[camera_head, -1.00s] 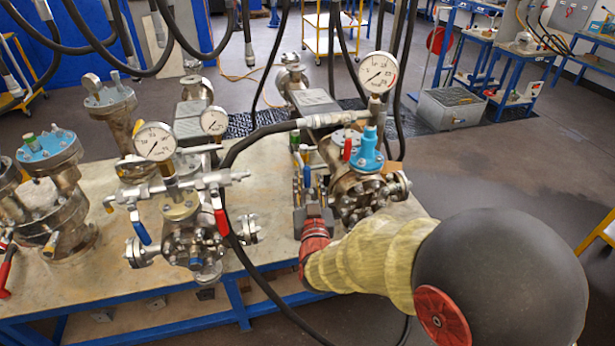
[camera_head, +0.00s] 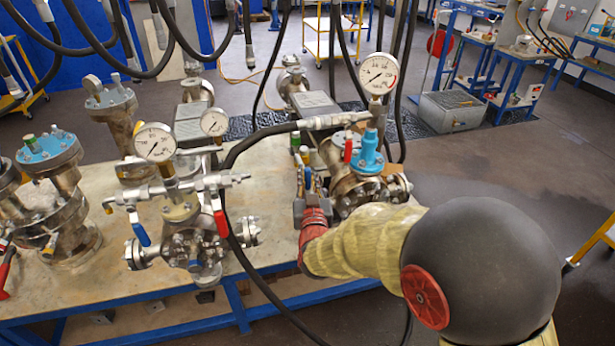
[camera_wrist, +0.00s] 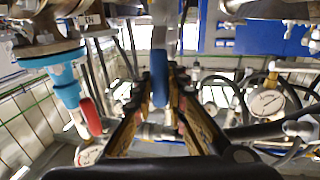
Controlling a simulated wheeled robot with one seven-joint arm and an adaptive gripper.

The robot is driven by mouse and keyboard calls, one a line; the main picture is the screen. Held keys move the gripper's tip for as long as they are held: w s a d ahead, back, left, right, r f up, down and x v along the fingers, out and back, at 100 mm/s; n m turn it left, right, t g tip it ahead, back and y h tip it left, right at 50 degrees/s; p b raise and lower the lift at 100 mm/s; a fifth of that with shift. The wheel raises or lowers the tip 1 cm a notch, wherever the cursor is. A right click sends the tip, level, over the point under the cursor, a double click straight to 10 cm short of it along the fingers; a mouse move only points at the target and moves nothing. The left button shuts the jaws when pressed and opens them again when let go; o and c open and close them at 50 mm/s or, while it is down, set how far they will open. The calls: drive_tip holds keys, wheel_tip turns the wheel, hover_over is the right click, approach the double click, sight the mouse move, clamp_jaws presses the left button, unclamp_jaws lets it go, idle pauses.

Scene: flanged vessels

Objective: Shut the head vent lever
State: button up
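The right vessel (camera_head: 352,188) stands on the bench, with a light-blue fitting (camera_head: 369,155) and a red lever (camera_head: 348,149) on top. The wrist view shows the fitting (camera_wrist: 66,85) and red lever (camera_wrist: 89,116) at left. A blue-handled lever (camera_wrist: 160,84) hangs from a metal valve body in the middle of the wrist view. My gripper (camera_wrist: 166,78) is open, with a finger on each side of the blue handle and gaps visible. In the head view my gripper (camera_head: 309,178) is beside the vessel's left side and partly hides the blue lever. Contact cannot be told.
A pressure gauge (camera_head: 379,74) rises above the right vessel. A middle vessel (camera_head: 190,245) carries red and blue levers and two gauges. A black hose (camera_head: 232,215) runs between the vessels. Other vessels stand at left. Bare bench top (camera_head: 270,215) lies between the middle and right vessels.

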clamp_jaws()
idle(0.5)
